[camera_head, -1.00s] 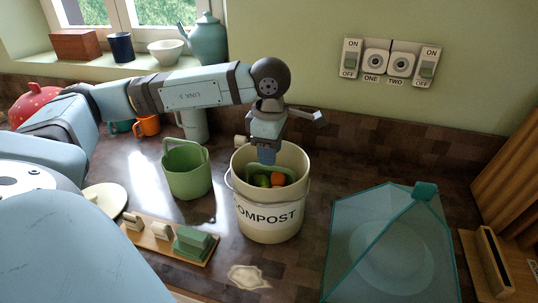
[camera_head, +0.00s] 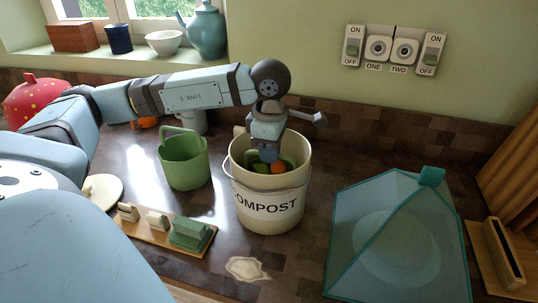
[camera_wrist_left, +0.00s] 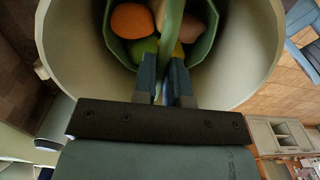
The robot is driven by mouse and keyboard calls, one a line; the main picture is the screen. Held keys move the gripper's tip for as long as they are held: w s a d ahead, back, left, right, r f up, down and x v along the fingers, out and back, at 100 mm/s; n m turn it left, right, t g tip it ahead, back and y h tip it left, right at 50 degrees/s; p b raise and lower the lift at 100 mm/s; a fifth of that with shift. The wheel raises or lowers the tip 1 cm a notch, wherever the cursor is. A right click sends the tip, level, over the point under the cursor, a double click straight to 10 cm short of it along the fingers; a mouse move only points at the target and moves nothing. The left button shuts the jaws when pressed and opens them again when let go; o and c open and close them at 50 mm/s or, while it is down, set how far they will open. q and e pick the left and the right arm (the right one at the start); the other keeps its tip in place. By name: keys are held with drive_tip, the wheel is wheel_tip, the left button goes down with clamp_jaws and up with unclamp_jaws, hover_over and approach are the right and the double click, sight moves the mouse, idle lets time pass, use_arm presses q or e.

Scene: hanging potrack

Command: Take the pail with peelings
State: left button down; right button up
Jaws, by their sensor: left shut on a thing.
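A green pail (camera_wrist_left: 207,45) with peelings sits inside the cream bin (camera_head: 268,205) marked COMPOST. Orange and green pieces show in the bin in the head view, and the left wrist view shows the orange piece (camera_wrist_left: 132,20) and other peelings in the pail. My left gripper (camera_head: 267,153) reaches down into the bin mouth from above. In the left wrist view, its fingers (camera_wrist_left: 164,78) are shut on the pail's green handle (camera_wrist_left: 172,30). The pail's lower part is hidden by the bin. My right gripper is out of view.
Another green pail (camera_head: 184,165) stands left of the bin. A board with small blocks (camera_head: 190,235) lies in front of it. A teal translucent cover (camera_head: 395,240) stands at right. Wall switches (camera_head: 395,48) are behind. Some bare counter lies around the bin.

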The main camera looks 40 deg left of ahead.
use_arm(q)
drive_tip(key=shift+r+p, duration=0.3)
drive_tip(key=shift+r, duration=0.5)
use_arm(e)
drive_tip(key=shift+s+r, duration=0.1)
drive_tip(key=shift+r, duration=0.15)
use_arm(q)
drive_tip(key=shift+r+p, duration=0.95)
drive_tip(key=shift+r, duration=0.65)
drive_tip(key=shift+r+p, duration=0.8)
drive_tip(key=shift+r, duration=0.65)
wheel_tip(320, 180, up, 12)
drive_tip(key=p, duration=0.7)
drive_tip(key=shift+r, duration=0.2)
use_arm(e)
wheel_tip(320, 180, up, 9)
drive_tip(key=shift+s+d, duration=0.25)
use_arm(q)
drive_tip(key=shift+f, duration=0.1)
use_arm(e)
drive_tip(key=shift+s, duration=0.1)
